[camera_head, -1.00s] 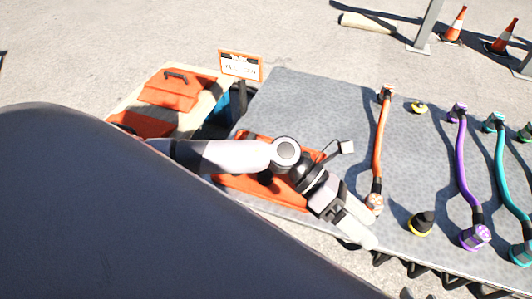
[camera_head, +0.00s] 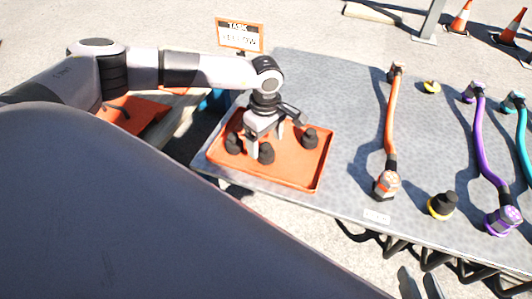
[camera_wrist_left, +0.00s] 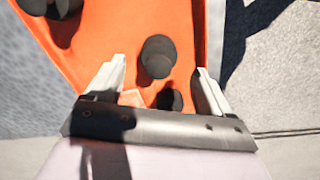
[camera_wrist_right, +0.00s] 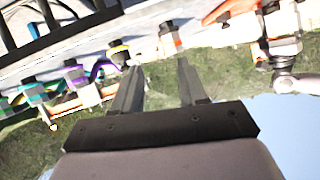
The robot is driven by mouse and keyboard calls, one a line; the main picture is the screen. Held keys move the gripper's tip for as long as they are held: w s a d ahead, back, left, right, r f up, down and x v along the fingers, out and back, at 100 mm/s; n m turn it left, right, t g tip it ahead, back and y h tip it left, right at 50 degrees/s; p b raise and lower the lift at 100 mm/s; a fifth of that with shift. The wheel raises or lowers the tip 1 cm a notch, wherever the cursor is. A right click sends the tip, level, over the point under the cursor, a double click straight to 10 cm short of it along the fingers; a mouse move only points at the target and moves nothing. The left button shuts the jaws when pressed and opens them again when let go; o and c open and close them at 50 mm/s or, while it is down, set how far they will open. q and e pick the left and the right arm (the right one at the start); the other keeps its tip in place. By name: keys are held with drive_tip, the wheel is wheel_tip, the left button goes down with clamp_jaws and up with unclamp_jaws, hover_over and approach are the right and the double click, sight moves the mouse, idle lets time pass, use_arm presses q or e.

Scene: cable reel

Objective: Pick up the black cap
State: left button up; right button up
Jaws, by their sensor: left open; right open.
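In the head view, black caps stand in the orange tray: one at the left (camera_head: 234,143), one at the front middle (camera_head: 265,153) and one at the right (camera_head: 310,138). My left gripper (camera_head: 262,141) is over the tray, pointing down, open and empty, close to the front middle cap. In the left wrist view, a black cap (camera_wrist_left: 158,55) shows between and beyond the open fingers (camera_wrist_left: 158,85), and another dark cap (camera_wrist_left: 170,98) is partly hidden by the gripper. My right gripper (camera_wrist_right: 156,88) is open and empty, off the table's front; its dark fingertips show at the head view's bottom edge (camera_head: 420,285).
The orange tray (camera_head: 318,172) lies on the grey table (camera_head: 345,120). To the right are an orange cable (camera_head: 390,120), a purple cable (camera_head: 481,140) and a teal cable (camera_head: 520,140). A black cap on a yellow base (camera_head: 441,206) stands near the front edge. An orange sign (camera_head: 240,36) stands behind.

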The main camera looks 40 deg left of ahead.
sight(265, 145)
use_arm(q)
wheel_tip(265, 145, down, 4)
drive_tip(key=shift+w+a+f+b, duration=0.1)
drive_tip(key=shift+b, duration=0.5)
drive_tip(key=c, duration=1.3)
